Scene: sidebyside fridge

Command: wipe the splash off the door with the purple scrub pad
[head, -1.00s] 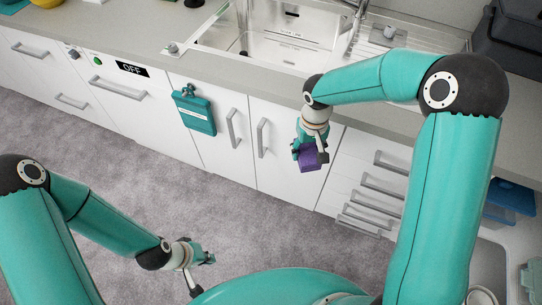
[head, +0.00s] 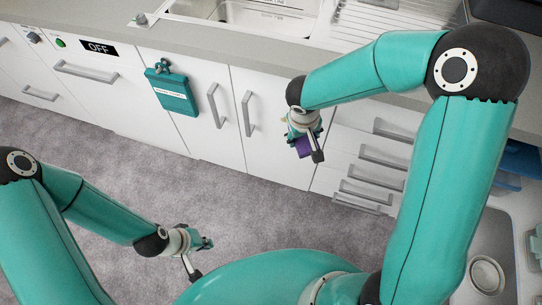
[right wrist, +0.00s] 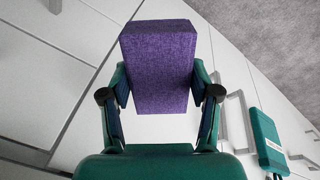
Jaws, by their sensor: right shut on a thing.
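The purple scrub pad (right wrist: 158,65) is a thick block held between the two fingers of my right gripper (right wrist: 160,98) in the right wrist view. In the head view the pad (head: 304,151) shows small below my right gripper (head: 305,140), partly hidden by it, in front of the white cabinet door (head: 275,155) under the counter. I cannot tell whether the pad touches the door. I cannot make out the splash clearly; a small yellowish spot shows just left of the right gripper. My left gripper (head: 204,244) is low at the lower left, with nothing visible in it; its finger opening is unclear.
A teal pouch (head: 173,93) hangs on the cabinet front left of two upright handles (head: 213,105). Drawers with bar handles (head: 367,190) are right of my right gripper. The sink (head: 250,17) is above. The grey floor (head: 120,160) is clear.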

